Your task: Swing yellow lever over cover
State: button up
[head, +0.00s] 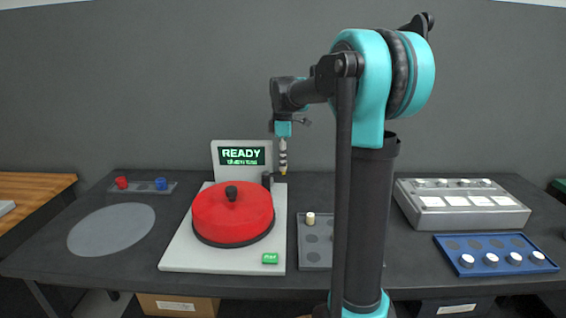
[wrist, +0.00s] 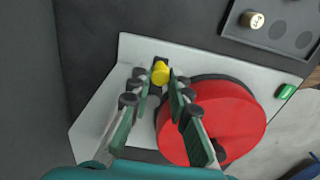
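The red round cover (head: 232,214) with a black knob sits on the white base plate of the dyno; it also shows in the wrist view (wrist: 235,120). The yellow lever (wrist: 160,72) is at the plate's back edge beside the cover, on a dark mount; in the head view only a small yellow bit (head: 283,173) shows at my fingertips. My gripper (head: 283,165) points down behind the cover's right side. In the wrist view its two fingers (wrist: 160,82) are apart, one on each side of the yellow lever. Whether they touch it I cannot tell.
A display (head: 241,156) reading READY stands at the back of the plate, and a green button (head: 270,258) is at its front. A grey tray (head: 313,256), a blue tray (head: 495,246) and a grey box (head: 460,218) lie to the right. A grey disc (head: 111,229) lies left.

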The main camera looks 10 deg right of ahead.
grip_shut()
jog(key=shift+s, duration=0.1)
jog(key=s+a+m, duration=0.1)
jog(key=a+m, duration=0.2)
jog(key=m, duration=0.4)
jog(key=s+a+m, duration=0.1)
jog(key=a+m, duration=0.1)
jog(key=m, duration=0.5)
jog(key=s+a+m, duration=0.2)
jog(key=a+m, duration=0.1)
jog(key=m, duration=0.3)
jog(key=shift+a+m, duration=0.3)
jog(key=shift+m, duration=0.1)
jog(key=shift+w+a+m, duration=0.25)
jog(key=shift+a+m, duration=0.1)
jog(key=shift+m, duration=0.45)
jog(key=shift+w+a+m, duration=0.2)
jog(key=shift+a+m, duration=0.1)
jog(key=shift+m, duration=0.5)
